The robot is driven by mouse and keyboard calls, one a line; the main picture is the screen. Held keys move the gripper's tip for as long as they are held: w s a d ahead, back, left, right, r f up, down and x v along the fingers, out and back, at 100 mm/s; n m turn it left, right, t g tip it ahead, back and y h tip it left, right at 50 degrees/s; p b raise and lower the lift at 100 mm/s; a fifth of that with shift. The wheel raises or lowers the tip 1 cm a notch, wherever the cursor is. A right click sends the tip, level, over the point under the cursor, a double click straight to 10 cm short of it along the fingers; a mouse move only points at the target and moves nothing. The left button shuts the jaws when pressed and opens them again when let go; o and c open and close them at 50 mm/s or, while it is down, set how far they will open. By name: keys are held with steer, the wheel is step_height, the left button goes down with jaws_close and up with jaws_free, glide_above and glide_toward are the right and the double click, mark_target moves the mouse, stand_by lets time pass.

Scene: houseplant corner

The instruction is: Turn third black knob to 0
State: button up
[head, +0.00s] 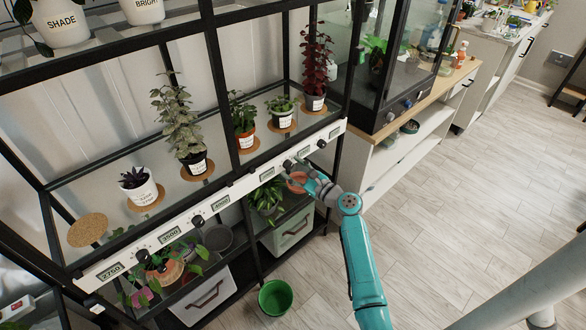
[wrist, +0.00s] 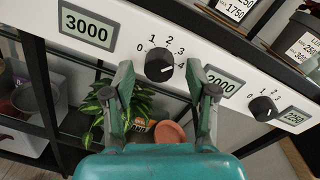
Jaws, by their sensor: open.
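A white panel (head: 185,228) along the shelf front carries several black knobs and number displays. The black knob (wrist: 159,68) between the 3000 display (wrist: 87,29) and the 2000 display (wrist: 222,88) looks like the third from the left; in the head view it (head: 287,164) is partly hidden by my gripper. Its scale runs from 0 to 4, and its white mark appears to point right, near 4. My gripper (wrist: 160,74) is open, with one finger on each side of this knob. Whether a finger touches it cannot be told.
Another black knob (wrist: 265,108) sits to the right, beside the 250 display (wrist: 295,119). Potted plants stand on cork mats on the glass shelf above. A leafy plant (head: 265,197) and terracotta pot (wrist: 170,133) are below the panel. A green bucket (head: 275,297) stands on the floor.

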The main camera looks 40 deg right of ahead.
steer(key=shift+w, duration=0.25)
jaws_close()
